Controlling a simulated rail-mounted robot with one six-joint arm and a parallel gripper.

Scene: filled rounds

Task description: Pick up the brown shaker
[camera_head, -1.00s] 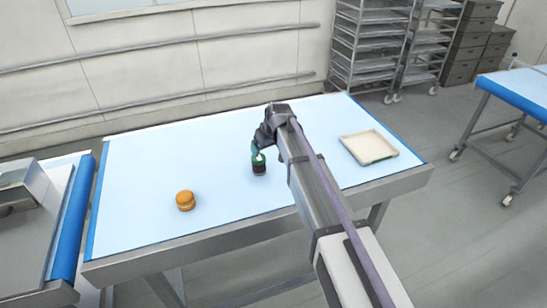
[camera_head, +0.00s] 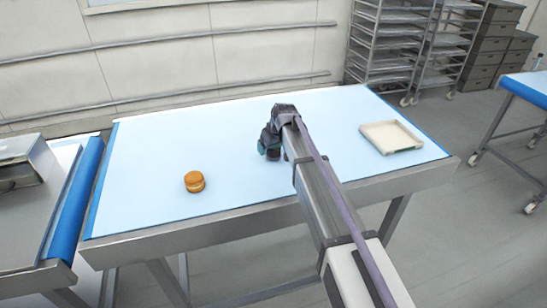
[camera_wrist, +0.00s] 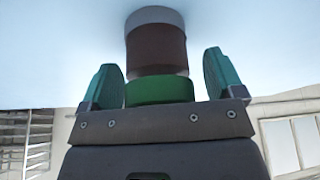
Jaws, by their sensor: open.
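The brown shaker (camera_wrist: 156,48) fills the upper middle of the wrist view, with a pale grey end away from me and a green band or cap at my end. My gripper (camera_wrist: 160,80) is open, with one teal finger on each side of the shaker's near part; gaps show on both sides. In the head view my gripper (camera_head: 270,150) is low over the middle of the light blue table (camera_head: 230,140). There I cannot make out the shaker apart from the dark gripper.
An orange-brown round filled bun (camera_head: 194,181) sits on the table to the left of my gripper. A shallow cream tray (camera_head: 391,137) lies to the right. The table between bun and gripper is clear. Wheeled racks (camera_head: 395,45) stand behind, at the right.

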